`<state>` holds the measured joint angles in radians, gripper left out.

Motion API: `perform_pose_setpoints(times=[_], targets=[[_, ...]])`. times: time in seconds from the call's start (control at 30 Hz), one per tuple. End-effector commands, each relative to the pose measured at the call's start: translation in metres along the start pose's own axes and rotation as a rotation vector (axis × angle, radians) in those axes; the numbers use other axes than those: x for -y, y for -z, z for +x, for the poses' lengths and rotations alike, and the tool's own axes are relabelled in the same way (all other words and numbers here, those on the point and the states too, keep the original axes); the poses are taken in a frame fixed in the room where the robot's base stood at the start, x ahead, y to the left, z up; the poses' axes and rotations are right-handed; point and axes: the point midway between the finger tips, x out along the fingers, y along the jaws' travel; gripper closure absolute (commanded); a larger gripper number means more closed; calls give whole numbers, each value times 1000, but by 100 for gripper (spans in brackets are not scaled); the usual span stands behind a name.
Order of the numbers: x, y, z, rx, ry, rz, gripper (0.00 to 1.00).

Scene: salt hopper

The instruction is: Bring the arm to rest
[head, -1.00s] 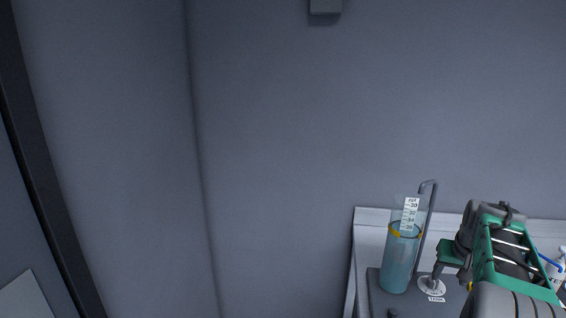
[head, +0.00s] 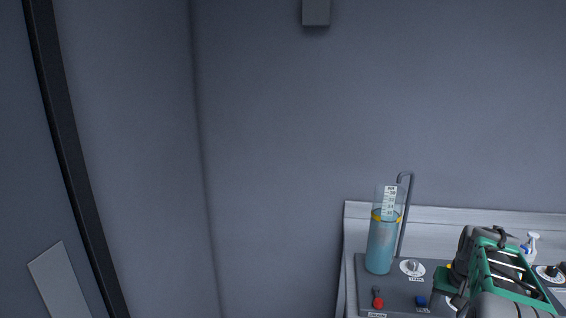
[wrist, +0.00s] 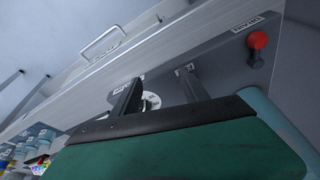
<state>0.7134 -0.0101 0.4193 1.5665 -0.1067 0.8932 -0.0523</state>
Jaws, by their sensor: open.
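My gripper (head: 447,281) is at the lower right in the head view, at the end of my green and grey arm, in front of the dark control panel (head: 395,297). In the wrist view its two dark fingers (wrist: 160,77) stand apart with nothing held between them. A white dial (wrist: 152,101) shows behind and between the fingers. The clear cylinder (head: 381,246) with teal liquid and a scale stands on the panel, left of my gripper and apart from it. My arm hides part of the panel's right side.
The panel bears a red knob (head: 378,302), a blue knob (head: 421,301) and a white dial (head: 412,267). A bent grey pipe (head: 405,215) rises beside the cylinder. A spray bottle (head: 531,245) stands behind my arm. Several bottles (wrist: 38,140) show at the wrist view's lower left.

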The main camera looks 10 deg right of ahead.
Motion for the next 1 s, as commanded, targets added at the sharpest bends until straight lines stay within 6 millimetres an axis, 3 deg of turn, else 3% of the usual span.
perform_pose_setpoints(times=[0.2, 0.37, 0.47, 0.63, 0.73, 0.9, 1.0], targets=[[-1, -66, 24, 123, -6, 52, 48], [15, -126, 22, 195, -13, 58, 48], [38, -165, 13, 222, -14, 14, 48], [94, -229, -12, 201, 0, -163, 48], [128, -249, -31, 136, 31, -296, 48], [186, -248, -73, -7, 107, -484, 48], [203, -256, -80, -24, 132, -550, 48]])
